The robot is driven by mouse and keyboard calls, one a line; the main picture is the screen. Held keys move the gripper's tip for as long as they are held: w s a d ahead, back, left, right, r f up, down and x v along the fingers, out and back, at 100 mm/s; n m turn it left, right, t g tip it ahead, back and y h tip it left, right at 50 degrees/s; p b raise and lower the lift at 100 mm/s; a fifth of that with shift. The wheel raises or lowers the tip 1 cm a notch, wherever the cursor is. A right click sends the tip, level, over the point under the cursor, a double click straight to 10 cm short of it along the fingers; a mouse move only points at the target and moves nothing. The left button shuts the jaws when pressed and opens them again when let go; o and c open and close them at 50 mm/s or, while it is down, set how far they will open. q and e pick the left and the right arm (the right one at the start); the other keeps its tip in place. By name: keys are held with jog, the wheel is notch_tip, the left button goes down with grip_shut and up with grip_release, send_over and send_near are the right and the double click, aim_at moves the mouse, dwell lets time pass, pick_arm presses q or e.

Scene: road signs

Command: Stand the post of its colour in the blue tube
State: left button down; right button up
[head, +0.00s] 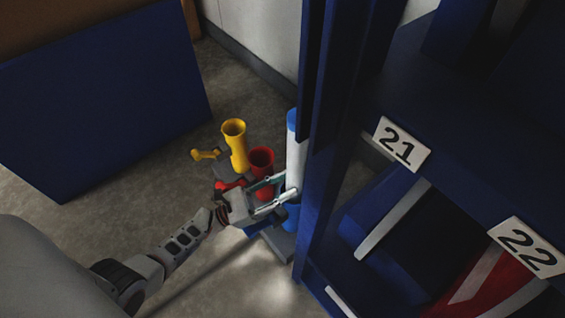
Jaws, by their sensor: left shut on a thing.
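A white post with a blue top (296,153) stands about upright beside the blue frame. My left gripper (284,191) is shut on the post near its lower part. The blue tube (291,218) is directly below, partly hidden by the gripper. The post's lower end overlaps the tube's mouth in the picture; I cannot tell whether it is inside. A yellow tube (235,146) and a red tube (262,170) stand to the left in the same row. My right gripper is not in view.
A blue shelf frame (325,150) rises close to the right of the post. Shelf labels 21 (402,144) and 22 (526,247) are at right. A blue panel (105,95) stands at upper left. Grey floor (140,185) is open at left.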

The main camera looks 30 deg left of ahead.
pick_arm(q)
jog(key=shift+d+f, duration=0.15)
jog(key=shift+f, duration=0.1)
dwell(0.4)
jog(key=c, duration=1.4)
grip_release()
jog(key=shift+s+f, duration=0.1)
jog(key=v, duration=1.2)
